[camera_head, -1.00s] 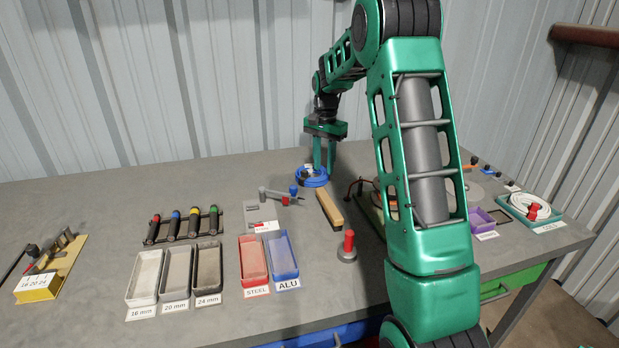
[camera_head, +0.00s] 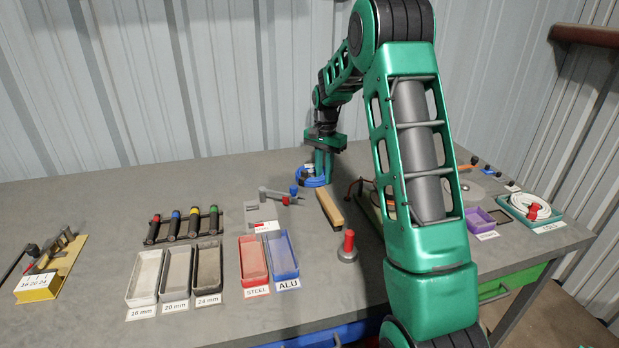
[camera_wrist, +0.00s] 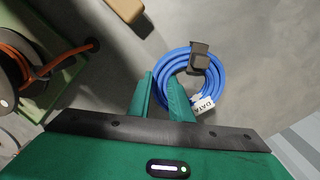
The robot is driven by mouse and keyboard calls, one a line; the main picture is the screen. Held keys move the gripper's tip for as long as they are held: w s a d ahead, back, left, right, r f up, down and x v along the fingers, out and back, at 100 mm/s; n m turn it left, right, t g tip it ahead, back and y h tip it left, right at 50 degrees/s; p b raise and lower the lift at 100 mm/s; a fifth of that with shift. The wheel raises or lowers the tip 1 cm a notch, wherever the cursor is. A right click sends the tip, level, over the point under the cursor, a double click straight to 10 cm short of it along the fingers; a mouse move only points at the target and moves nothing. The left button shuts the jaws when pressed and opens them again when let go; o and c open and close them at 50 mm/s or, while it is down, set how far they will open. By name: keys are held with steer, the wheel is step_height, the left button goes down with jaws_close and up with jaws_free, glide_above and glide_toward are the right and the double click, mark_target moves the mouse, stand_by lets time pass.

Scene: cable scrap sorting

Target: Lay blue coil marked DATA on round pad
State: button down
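The blue coil (camera_head: 313,182) lies on the bench towards the back wall, below my gripper. In the wrist view the coil (camera_wrist: 214,78) is a flat ring with a white DATA tag (camera_wrist: 204,104) on its near right side and a dark grey clip (camera_wrist: 199,57) across its upper part. My gripper (camera_wrist: 161,85) is low at the coil's left side. One finger is inside the ring and the other just outside, with the strands between them. The fingers look apart; contact is hard to judge. A grey disc (camera_head: 466,190), perhaps the round pad, shows partly behind my arm.
A wooden block (camera_head: 329,208) lies just in front of the coil. An orange cable reel (camera_wrist: 14,66) stands to its left in the wrist view. A red-knobbed post (camera_head: 348,246), labelled trays (camera_head: 284,254) and a teal tray with white cable (camera_head: 531,208) also occupy the bench.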

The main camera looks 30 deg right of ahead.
steer(key=shift+r, duration=0.1)
steer(key=shift+r, duration=1.4)
steer(key=shift+r, duration=0.1)
